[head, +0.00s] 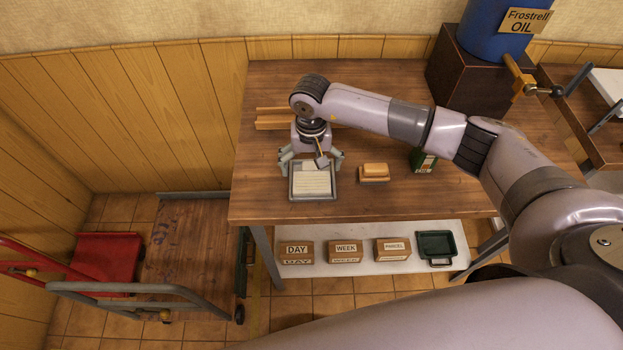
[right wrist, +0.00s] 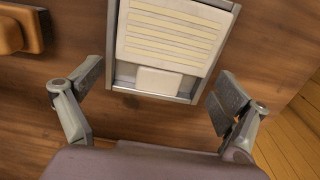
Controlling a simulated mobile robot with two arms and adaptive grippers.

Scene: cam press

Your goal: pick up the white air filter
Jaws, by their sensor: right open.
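The white air filter (head: 313,183) has pale yellow pleat stripes and lies in a shallow grey tray (head: 291,190) on the wooden table. In the right wrist view the filter (right wrist: 168,38) sits inside the tray's grey rim (right wrist: 196,90), with a small white tab (right wrist: 158,82) at its near end. My right gripper (head: 311,160) is open and empty over the back end of the tray. In the right wrist view its two fingers (right wrist: 160,88) are spread wide, one to each side of the tray's near end, apart from the filter. My left gripper is out of view.
An orange-topped brush or block (head: 374,171) lies right of the tray, with a green can (head: 423,162) farther right. Wooden rails (head: 272,118) lie behind. A blue oil drum (head: 500,35) stands at the back right. Labelled boxes (head: 345,250) sit on the lower shelf.

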